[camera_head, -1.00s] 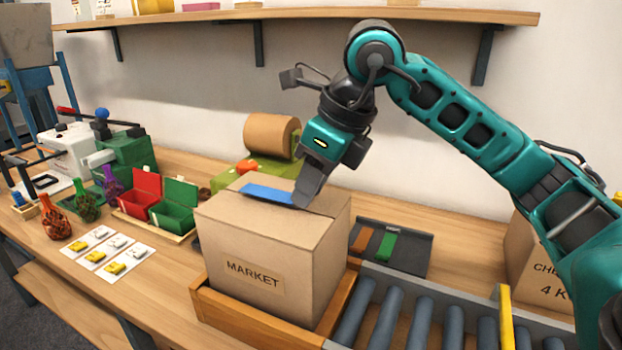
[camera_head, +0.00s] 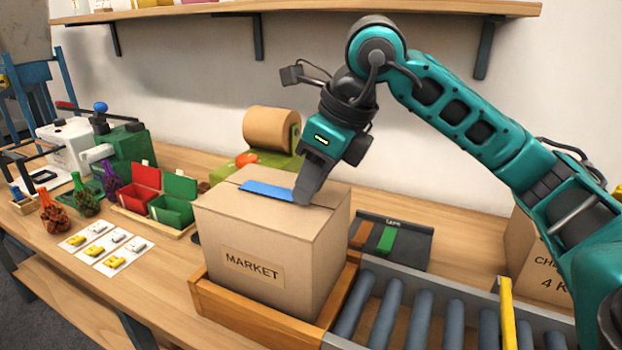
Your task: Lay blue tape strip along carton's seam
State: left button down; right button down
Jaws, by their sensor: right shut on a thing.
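The carton (camera_head: 310,255), marked MARKET, stands closed in a wooden frame (camera_head: 245,318) at the middle of the bench. The blue tape strip (camera_head: 265,190) lies at the carton's top, along the line of the seam. My right gripper (camera_head: 302,199) comes from above and is shut on the strip's right end, low at the carton's top. The fingertips hide that end. I cannot tell whether the whole strip touches the cardboard. My left gripper is not in view.
A dark tray (camera_head: 405,235) with a brown and a green strip lies right of the carton. A roller conveyor (camera_head: 420,315) is at front right. A brown paper roll (camera_head: 270,130) stands behind the carton. Red and green bins (camera_head: 170,212) sit to the left.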

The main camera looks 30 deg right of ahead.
jog(key=c, duration=0.8)
grip_release()
jog(key=shift+c, duration=0.2)
jog(key=shift+r, duration=0.1)
notch_tip(320, 180, up, 7)
jog(key=p, duration=0.6)
